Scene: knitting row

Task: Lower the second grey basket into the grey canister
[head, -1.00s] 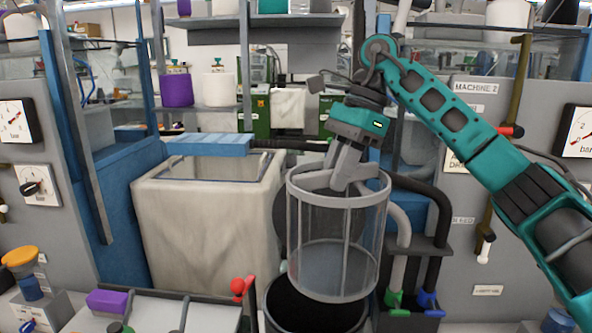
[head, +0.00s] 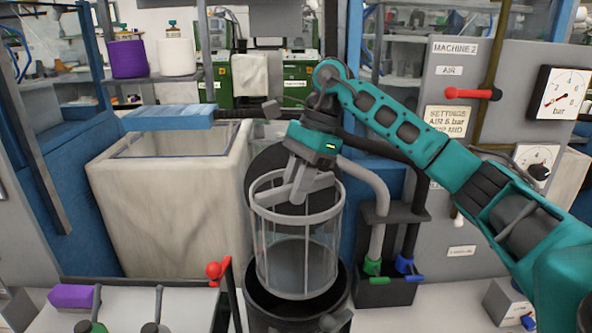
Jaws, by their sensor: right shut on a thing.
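The grey basket (head: 261,245), an open cage with a pale rim and thin upright bars, hangs upright in the middle of the head view. My right gripper (head: 298,192) reaches down into its top and is shut on it. The dark canister (head: 262,312) stands directly below at the bottom edge, partly cut off by the frame. The basket's lower end overlaps the canister's mouth in the picture; I cannot tell how far it is inside. A dark round part (head: 275,160), perhaps the canister's lid, stands behind the basket. My left gripper is not in view.
A cloth-sided bin (head: 165,215) with a blue ledge (head: 168,118) stands to the left. A red-knobbed lever (head: 213,270) is close to the canister's left. A dark holder (head: 385,290) with hoses and green and blue handles stands to the right.

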